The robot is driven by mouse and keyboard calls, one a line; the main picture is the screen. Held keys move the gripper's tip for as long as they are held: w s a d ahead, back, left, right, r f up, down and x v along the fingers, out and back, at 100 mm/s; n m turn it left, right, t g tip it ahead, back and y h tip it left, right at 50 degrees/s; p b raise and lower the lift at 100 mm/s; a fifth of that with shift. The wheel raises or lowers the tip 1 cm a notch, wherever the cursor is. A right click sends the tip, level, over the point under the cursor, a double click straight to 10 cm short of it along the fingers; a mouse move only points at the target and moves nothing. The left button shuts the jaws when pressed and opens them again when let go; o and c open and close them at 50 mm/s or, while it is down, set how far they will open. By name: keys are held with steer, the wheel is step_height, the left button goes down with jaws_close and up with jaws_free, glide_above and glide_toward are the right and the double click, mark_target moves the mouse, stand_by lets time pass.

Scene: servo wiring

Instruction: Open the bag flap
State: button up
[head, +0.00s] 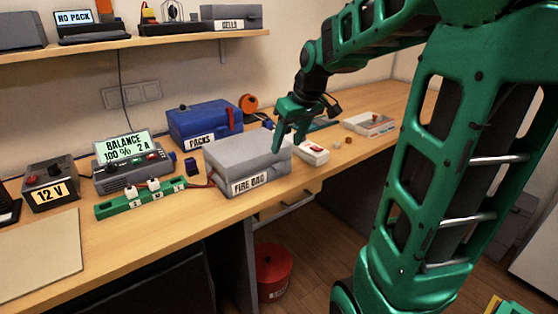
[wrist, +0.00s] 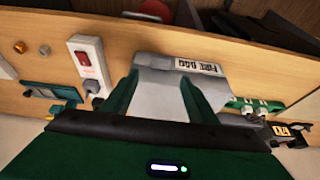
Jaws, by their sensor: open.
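The grey fire bag (head: 240,178) lies on the workbench with its "FIRE BAG" label facing the front edge. Its flap (head: 245,148) lies flat over the top and looks closed. My green gripper (head: 288,142) is over the bag's right end, fingers pointing down. I cannot tell whether the fingertips touch the flap. The gripper body hides part of the bag in the wrist view.
A blue "PACKS" box (head: 205,120) stands behind the bag. A balance charger (head: 130,160) and green strip (head: 140,197) are to its left. A white switched socket (head: 313,153) is close on the right. A shelf (head: 150,42) runs above.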

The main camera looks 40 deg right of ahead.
mark_target(279, 165)
steer(key=x, duration=0.8)
steer(key=shift+f, duration=0.1)
steer(key=shift+c, duration=0.7)
